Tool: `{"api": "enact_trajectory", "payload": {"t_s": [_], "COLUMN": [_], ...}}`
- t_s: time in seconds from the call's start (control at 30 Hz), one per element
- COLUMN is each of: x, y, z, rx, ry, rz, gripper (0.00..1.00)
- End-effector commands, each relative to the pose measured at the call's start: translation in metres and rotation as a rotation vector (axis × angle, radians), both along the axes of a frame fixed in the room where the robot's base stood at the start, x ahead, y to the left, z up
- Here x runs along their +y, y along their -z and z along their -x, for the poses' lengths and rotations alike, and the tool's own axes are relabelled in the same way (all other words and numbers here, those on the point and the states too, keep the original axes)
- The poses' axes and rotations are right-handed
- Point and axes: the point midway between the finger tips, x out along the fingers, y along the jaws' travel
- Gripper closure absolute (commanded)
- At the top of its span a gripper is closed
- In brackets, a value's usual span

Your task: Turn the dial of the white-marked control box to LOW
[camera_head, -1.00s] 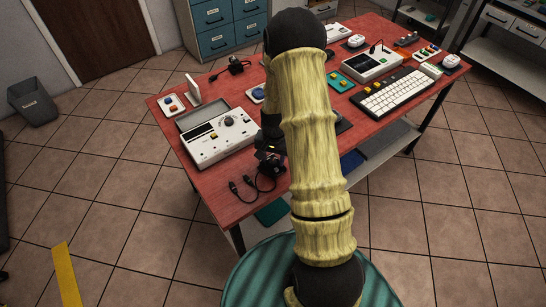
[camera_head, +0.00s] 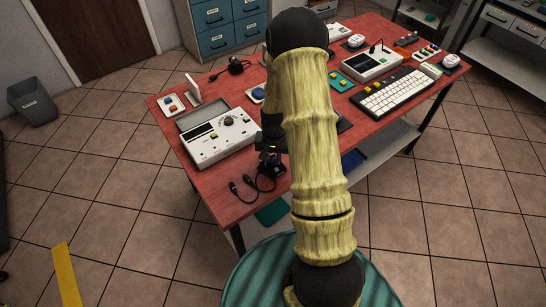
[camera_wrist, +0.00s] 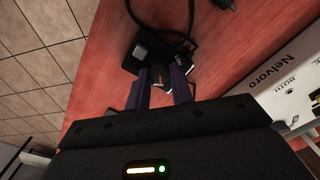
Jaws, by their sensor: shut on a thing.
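A white control box (camera_head: 218,140) with a black dial (camera_head: 229,121), a dark display and small buttons lies on the left of the red table. Its dial setting is too small to read. Part of a white box with black lettering (camera_wrist: 288,98) shows at the right of the wrist view. My gripper (camera_wrist: 161,80) is over the table's front edge, just right of the control box. My arm hides much of the gripper in the head view.
Black cables with plugs (camera_head: 243,188) lie near the table's front edge. A second white box with a screen (camera_head: 372,62), a keyboard (camera_head: 393,92) and a green board (camera_head: 341,82) are on the right. Bare red table (camera_head: 185,155) shows left of the control box.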

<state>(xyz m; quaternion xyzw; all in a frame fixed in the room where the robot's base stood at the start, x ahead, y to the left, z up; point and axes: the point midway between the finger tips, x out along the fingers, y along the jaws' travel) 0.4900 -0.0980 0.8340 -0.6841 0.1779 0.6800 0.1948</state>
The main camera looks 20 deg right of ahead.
Motion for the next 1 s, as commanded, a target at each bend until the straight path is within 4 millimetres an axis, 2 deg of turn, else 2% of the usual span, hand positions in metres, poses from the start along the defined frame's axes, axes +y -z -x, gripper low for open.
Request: {"api": "enact_trajectory", "payload": {"t_s": [1.0], "x": [0.0000], "y": [-0.0013], "z": [-0.0012], "rx": [-0.001], "ry": [-0.932], "rz": [-0.001], "gripper": [1.00]}}
